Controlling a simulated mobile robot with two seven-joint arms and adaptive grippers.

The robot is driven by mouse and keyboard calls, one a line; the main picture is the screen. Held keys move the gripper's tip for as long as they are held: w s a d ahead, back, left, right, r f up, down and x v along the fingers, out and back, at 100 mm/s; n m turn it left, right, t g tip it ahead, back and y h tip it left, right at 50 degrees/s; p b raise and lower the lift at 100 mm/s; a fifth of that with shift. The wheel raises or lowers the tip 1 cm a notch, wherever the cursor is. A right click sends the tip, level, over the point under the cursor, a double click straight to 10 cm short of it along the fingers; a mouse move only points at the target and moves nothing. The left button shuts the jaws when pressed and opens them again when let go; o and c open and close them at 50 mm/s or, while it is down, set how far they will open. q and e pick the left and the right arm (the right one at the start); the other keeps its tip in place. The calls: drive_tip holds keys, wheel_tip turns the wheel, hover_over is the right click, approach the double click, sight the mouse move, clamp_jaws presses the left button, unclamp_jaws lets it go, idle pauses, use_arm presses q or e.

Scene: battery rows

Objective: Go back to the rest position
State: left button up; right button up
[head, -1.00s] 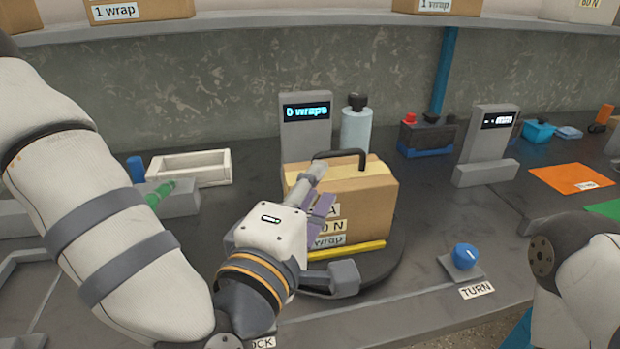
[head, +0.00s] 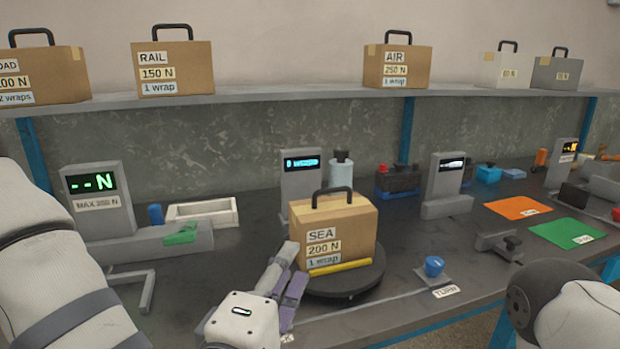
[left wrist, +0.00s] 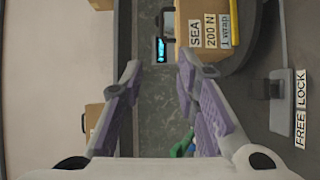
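My left gripper (head: 280,278) is at the front left of the SEA box in the head view. In the left wrist view its padded fingers (left wrist: 157,80) stand wide apart with nothing between them. The brown SEA box (head: 335,238), marked 200 N and 1 wrap, stands upright on the dark round turntable (head: 345,290), its black handle up. A yellow bar (head: 340,267) runs along its lower front edge. The box also shows in the left wrist view (left wrist: 207,8), beyond the right finger. Part of my right arm shows at the lower right; its gripper is out of view.
Behind the turntable stands the "0 wraps" display (head: 301,175). A force gauge (head: 92,195) is at left. The blue TURN knob (head: 433,266) is right of the turntable. Orange (head: 517,208) and green (head: 567,232) mats lie at right. Boxes line the shelf (head: 300,98).

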use_arm(q)
drive_tip(key=s+a+f+m+g, duration=0.1)
drive_tip(key=s+f+m+g, duration=0.25)
drive_tip(key=f, duration=0.55)
drive_tip(key=s+a+f+m+g+y, duration=0.1)
drive_tip(key=s+a+f+m+g, duration=0.2)
drive_tip(key=f, duration=0.6)
drive_tip(key=s+f+m+g, duration=0.2)
drive_tip(key=s+f+g, duration=0.2)
drive_tip(key=f, duration=0.5)
drive_tip(key=s+a+f+m+g+y, duration=0.2)
drive_tip(key=s+a, duration=0.5)
drive_tip(key=s, duration=0.4)
drive_tip(key=s+a+f+m+g+y, duration=0.2)
drive_tip(key=s+a+f+m+g, duration=0.2)
drive_tip(key=s+a+f+g, duration=0.3)
drive_tip(key=s+a, duration=0.1)
drive_tip(key=s, duration=0.4)
drive_tip(key=shift+f, duration=0.35)
use_arm(e)
drive_tip(key=shift+w+d, duration=0.1)
drive_tip(key=shift+w, duration=0.15)
